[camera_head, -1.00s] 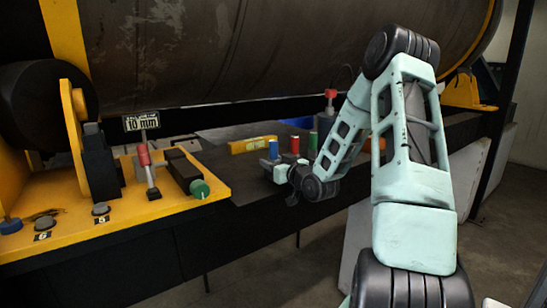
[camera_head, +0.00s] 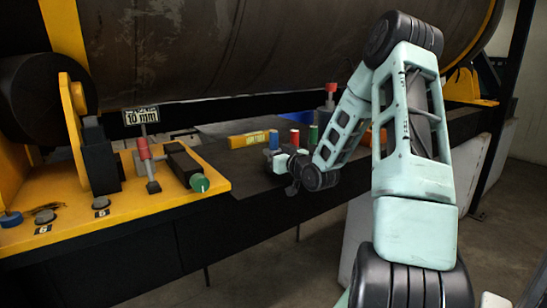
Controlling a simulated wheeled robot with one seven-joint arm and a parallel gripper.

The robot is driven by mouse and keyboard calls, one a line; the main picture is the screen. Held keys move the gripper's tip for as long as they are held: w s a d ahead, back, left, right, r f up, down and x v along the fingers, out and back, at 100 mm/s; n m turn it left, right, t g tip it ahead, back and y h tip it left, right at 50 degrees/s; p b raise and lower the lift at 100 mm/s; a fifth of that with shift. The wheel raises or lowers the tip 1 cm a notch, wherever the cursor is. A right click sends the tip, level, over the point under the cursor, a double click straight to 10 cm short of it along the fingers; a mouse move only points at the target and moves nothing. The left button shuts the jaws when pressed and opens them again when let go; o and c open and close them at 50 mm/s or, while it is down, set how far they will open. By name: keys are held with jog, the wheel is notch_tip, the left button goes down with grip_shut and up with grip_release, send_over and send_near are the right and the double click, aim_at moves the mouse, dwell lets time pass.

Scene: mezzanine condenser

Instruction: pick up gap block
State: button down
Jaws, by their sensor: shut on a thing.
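My gripper (camera_head: 273,155) is low over the dark bench top, at the end of my pale green arm. It is small in the picture and partly turned away, and its fingers are shut. A small blue block (camera_head: 273,139) shows right at the fingertips and appears to be the thing held. Its lower part is hidden by the gripper, and I cannot tell whether it is clear of the bench. A red block (camera_head: 295,138) and a green block (camera_head: 313,134) stand upright just to the right, apart from the fingers.
The yellow control panel (camera_head: 110,205) with levers and a green knob (camera_head: 200,184) is at the left. A large dark cylinder (camera_head: 240,50) overhangs the bench. A red-topped post (camera_head: 330,94) stands behind my arm.

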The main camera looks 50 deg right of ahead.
notch_tip(320, 180, up, 9)
jog(key=shift+b, duration=0.95)
jog(key=shift+s+p, duration=0.1)
jog(key=shift+p, duration=0.2)
